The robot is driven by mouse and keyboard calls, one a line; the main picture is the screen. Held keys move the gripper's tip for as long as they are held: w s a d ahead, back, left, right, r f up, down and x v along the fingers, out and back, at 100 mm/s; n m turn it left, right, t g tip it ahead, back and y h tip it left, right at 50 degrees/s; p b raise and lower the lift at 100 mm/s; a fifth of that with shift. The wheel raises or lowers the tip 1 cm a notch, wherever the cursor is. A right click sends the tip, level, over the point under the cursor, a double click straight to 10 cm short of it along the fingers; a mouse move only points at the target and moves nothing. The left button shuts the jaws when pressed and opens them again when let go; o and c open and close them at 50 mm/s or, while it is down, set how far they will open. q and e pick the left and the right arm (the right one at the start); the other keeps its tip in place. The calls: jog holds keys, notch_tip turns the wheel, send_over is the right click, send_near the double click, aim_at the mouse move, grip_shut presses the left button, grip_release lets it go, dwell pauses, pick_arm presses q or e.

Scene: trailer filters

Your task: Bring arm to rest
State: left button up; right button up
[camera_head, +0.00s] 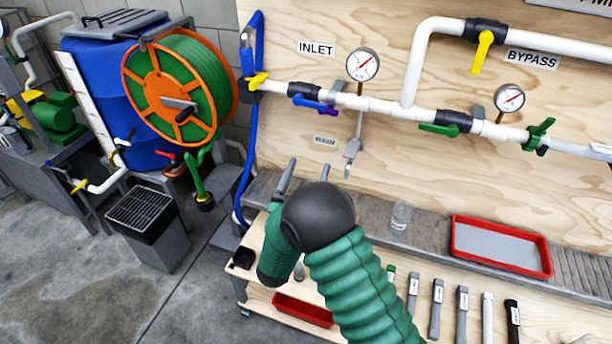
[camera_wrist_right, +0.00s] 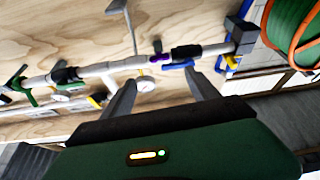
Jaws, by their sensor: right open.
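My right arm, in a ribbed green sleeve (camera_head: 360,285) with a black round joint (camera_head: 318,214), reaches up from the bottom of the head view over the workbench. My right gripper (camera_head: 306,168) points away toward the plywood panel, its two grey fingers apart. In the right wrist view the gripper (camera_wrist_right: 160,82) shows both fingers spread with nothing between them; pipes and valves appear beyond, tilted. Part of the hand is hidden behind the forearm in the head view. My left gripper is in neither view.
The panel (camera_head: 285,125) carries white pipes, gauges and valves. A red tray (camera_head: 502,247) and clear bottle (camera_head: 400,217) stand on the grey ledge. Several labelled tools lie on the bench below.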

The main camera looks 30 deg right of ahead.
jog(key=shift+s+a+f, duration=0.25)
jog(key=shift+s+a, duration=0.1)
jog(key=shift+s, duration=0.05)
jog(key=shift+w, duration=0.1)
jog(key=a+f+n+g+y+p, duration=0.25)
jog(key=a+n+y+p, duration=0.45)
jog(key=y, duration=0.7)
jog(key=s+a+f+g+y+p, duration=0.1)
jog(key=s+g, duration=0.4)
jog(key=s, duration=0.5)
jog(key=s+a+f+n+g+y+p, duration=0.1)
jog(key=s+g+p, duration=0.2)
jog(key=s, duration=0.8)
jog(key=shift+s+a+f+n+g+y, duration=0.15)
jog(key=shift+s+a+n+g+y, duration=0.15)
jog(key=shift+g, duration=0.65)
